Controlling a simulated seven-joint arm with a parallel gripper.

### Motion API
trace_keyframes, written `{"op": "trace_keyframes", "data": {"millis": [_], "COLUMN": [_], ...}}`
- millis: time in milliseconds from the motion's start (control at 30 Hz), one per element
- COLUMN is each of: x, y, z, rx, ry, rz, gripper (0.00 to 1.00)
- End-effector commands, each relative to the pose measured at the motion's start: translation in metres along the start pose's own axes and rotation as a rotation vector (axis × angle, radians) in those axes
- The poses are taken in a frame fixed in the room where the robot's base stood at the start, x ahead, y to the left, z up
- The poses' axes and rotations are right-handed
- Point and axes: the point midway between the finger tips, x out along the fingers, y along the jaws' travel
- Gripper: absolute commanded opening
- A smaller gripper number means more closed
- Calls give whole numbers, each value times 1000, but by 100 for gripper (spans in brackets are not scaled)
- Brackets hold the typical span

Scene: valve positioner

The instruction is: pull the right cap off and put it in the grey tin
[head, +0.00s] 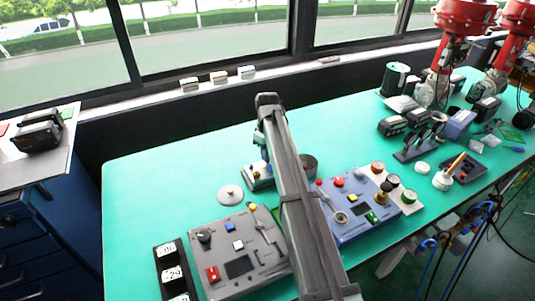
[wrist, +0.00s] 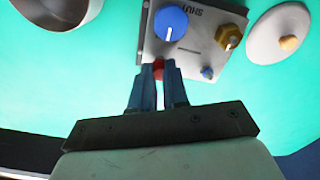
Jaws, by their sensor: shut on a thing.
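The valve positioner (wrist: 185,45) is a pale plate with a blue knob, a brass hex fitting (wrist: 229,37) and a small blue cap (wrist: 207,73). In the head view the positioner (head: 257,177) is partly behind my arm. My gripper (wrist: 158,77) is shut on a red cap (wrist: 158,69), at the plate's near left corner in the wrist view. I cannot tell whether the cap is still seated. The grey tin (wrist: 62,18) is cut off at the top left of the wrist view; in the head view the tin (head: 309,161) stands right of the positioner.
A round pale lid with a tan knob (wrist: 278,44) lies beside the positioner. A grey control panel (head: 238,262) and a blue one (head: 350,226) stand nearer the front edge. Bare green mat lies at the left and behind.

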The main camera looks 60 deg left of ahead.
Motion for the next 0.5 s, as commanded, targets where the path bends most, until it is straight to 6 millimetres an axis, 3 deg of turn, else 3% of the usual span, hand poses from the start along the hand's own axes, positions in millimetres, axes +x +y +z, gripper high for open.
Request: {"op": "trace_keyframes", "data": {"millis": [500], "x": [-6], "y": [0], "z": [0], "rx": [0], "ry": [0], "rz": [0], "gripper": [0]}}
